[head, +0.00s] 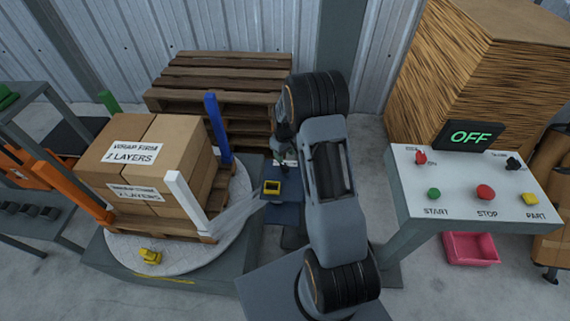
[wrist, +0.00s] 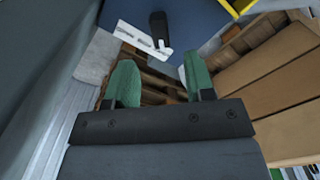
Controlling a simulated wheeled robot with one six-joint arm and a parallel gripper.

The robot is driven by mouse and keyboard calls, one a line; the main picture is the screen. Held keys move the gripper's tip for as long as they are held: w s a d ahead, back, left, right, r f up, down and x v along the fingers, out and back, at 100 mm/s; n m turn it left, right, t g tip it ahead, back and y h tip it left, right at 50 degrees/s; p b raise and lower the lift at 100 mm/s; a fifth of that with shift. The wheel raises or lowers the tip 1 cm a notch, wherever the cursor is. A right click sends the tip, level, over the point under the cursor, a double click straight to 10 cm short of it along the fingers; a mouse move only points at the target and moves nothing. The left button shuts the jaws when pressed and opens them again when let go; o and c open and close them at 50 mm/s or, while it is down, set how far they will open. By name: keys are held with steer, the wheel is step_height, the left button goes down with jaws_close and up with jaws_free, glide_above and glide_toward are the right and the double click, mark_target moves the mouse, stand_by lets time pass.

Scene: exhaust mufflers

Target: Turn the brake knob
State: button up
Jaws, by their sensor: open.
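A black knob (wrist: 158,28) with a grey tip stands on a white marked plate (wrist: 140,36) on a blue housing (wrist: 185,15) in the wrist view. The plate's marks are too small to read, so I cannot confirm that it is the brake knob. In the head view the white plate (head: 288,163) shows beside my arm. My gripper (wrist: 161,76) is open and empty, its two green fingers apart. The knob appears beyond the fingertips, roughly between them, and not touched. In the head view my arm hides most of the gripper.
A turntable (head: 233,208) carries boxes (head: 145,160) on a pallet, with coloured posts around it. A control panel (head: 460,180) with buttons and switches stands right; its display (head: 469,136) reads OFF. Stacked pallets (head: 215,80) stand behind. Stretched film runs from the blue housing to the load.

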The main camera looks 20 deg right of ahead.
mark_target(285, 165)
step_height(285, 165, down, 7)
steer(key=shift+r+p, duration=0.15)
steer(key=shift+p, duration=0.15)
steer(key=shift+c, duration=0.3)
